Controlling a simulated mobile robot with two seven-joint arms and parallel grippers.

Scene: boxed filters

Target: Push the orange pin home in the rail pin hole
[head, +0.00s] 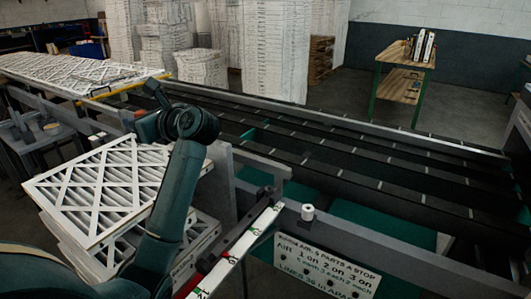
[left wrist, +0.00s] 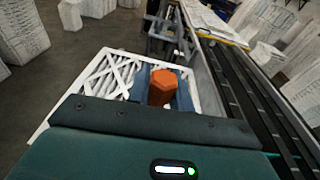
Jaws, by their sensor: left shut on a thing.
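An orange pin (left wrist: 161,87) with a faceted head shows in the left wrist view. My left gripper (left wrist: 160,96) is shut on it, with blue-grey fingers on both sides. The pin's lower end is hidden. In the head view my left arm reaches up from the lower left, and its dark wrist (head: 188,121) is above the back edge of the framed filters. The pin cannot be made out there. I cannot pick out the rail pin hole in either view. My right gripper is not in view.
White-framed filters (head: 105,190) are stacked beside my left arm. A white ruled rail (head: 240,246) and a lettered sign (head: 325,268) are at the front. A small white cylinder (head: 307,212) stands near them. Dark conveyor lanes (head: 350,150) run behind. A wooden table (head: 408,62) stands farther back.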

